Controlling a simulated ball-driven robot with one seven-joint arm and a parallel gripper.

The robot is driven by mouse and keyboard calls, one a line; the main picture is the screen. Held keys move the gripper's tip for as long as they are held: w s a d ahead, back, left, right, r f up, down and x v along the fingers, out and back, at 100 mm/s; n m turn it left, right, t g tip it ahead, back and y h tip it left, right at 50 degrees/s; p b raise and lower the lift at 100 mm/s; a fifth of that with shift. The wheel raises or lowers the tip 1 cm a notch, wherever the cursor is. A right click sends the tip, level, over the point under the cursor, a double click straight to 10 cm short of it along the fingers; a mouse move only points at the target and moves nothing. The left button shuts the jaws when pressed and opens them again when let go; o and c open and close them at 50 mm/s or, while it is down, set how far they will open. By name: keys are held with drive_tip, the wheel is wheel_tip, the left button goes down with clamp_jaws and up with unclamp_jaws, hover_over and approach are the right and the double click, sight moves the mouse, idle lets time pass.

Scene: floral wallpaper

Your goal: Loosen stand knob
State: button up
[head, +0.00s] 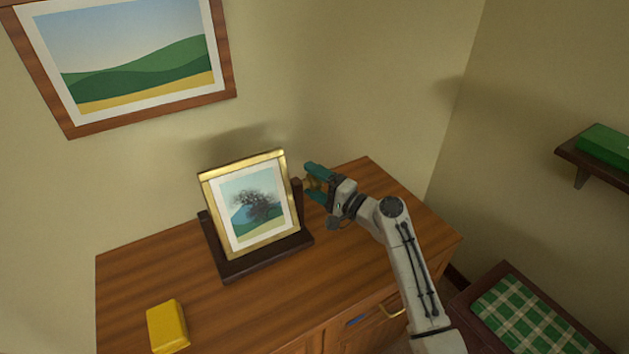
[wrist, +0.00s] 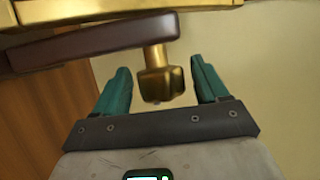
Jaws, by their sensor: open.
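A gold picture frame (head: 209,207) with a tree picture stands in a dark wooden stand (head: 262,261) on the cabinet top. The brass stand knob (wrist: 162,84) sticks out from the dark stand post (wrist: 90,45) in the wrist view. My gripper (head: 313,183) is at the right side of the stand. Its teal fingers (wrist: 161,83) are open, one on each side of the knob, with a gap showing on both sides. In the head view the knob is largely hidden by the fingers. The gold frame's edge (wrist: 120,10) runs along the top of the wrist view.
The wooden cabinet top (head: 150,262) carries a yellow block (head: 167,327) at the front left. A green plaid cushion (head: 520,315) lies to the lower right. A dark wall shelf (head: 588,162) holds a green box (head: 606,145). A landscape picture (head: 130,60) hangs on the wall behind.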

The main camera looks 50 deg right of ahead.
drive_tip(key=c, duration=1)
drive_tip(key=shift+o, duration=0.2)
drive_tip(key=b, duration=0.2)
drive_tip(key=shift+f+b, duration=0.35)
drive_tip(key=shift+t+b, duration=0.5)
drive_tip(key=shift+b, duration=0.7)
drive_tip(key=n+t+b, duration=0.1)
drive_tip(key=b, duration=0.4)
drive_tip(key=shift+b, duration=0.35)
drive_tip(key=shift+r+t+y+b, duration=0.3)
drive_tip(key=shift+t+b, duration=0.1)
drive_tip(key=shift+b, duration=0.55)
drive_tip(key=o, duration=1)
drive_tip(key=shift+c, duration=0.2)
